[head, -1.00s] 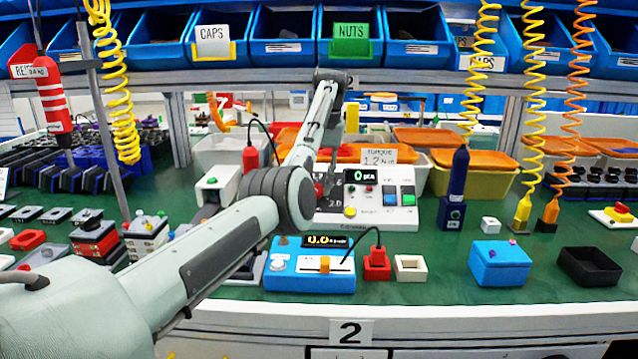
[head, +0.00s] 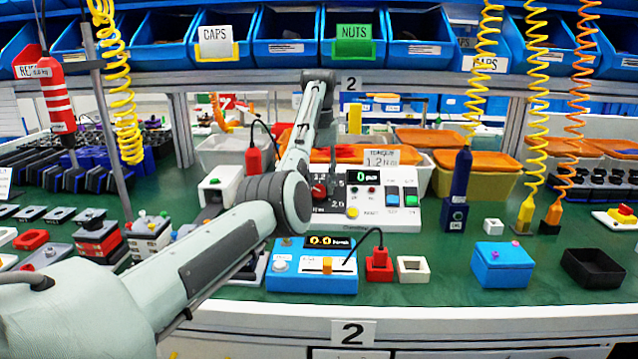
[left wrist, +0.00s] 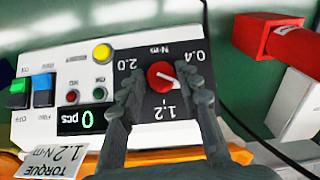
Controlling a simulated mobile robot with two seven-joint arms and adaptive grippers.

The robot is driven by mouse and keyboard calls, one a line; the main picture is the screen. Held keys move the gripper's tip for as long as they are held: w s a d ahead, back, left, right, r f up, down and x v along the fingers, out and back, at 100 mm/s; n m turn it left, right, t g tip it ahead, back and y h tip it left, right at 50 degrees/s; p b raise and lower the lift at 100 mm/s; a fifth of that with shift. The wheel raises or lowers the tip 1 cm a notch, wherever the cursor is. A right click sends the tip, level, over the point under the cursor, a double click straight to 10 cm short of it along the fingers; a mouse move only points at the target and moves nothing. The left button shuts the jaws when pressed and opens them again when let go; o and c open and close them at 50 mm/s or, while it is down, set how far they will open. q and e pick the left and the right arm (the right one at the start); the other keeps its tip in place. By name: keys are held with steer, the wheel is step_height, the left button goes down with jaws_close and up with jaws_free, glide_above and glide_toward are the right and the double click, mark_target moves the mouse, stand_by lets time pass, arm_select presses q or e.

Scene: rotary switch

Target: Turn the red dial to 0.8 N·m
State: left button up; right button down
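The red dial (left wrist: 161,76) sits on a dark square plate on the white control panel (left wrist: 35,130). In the left wrist view it appears upside down, with 0.4, 1.2 and 2.0 around it. Its white pointer mark lies between 0.4 and 1.2. My left gripper (left wrist: 160,72) is open, with one finger on each side of the dial; I cannot tell whether either touches it. In the head view the dial (head: 319,190) shows beside my arm, which hides part of the panel (head: 395,213). My right gripper is not in view.
A torque card (head: 381,158) reading 1.2 N·m stands behind the panel. In front are a blue box with an orange slider (head: 312,281), a red connector (head: 379,264) and a white square block (head: 413,268).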

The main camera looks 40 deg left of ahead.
mark_target(318, 192)
arm_select(q)
steer(key=shift+o, duration=1.4)
steer(key=shift+r, duration=0.15)
step_height(318, 192, up, 12)
steer(key=shift+s+d, duration=0.15)
steer(key=shift+s, duration=0.1)
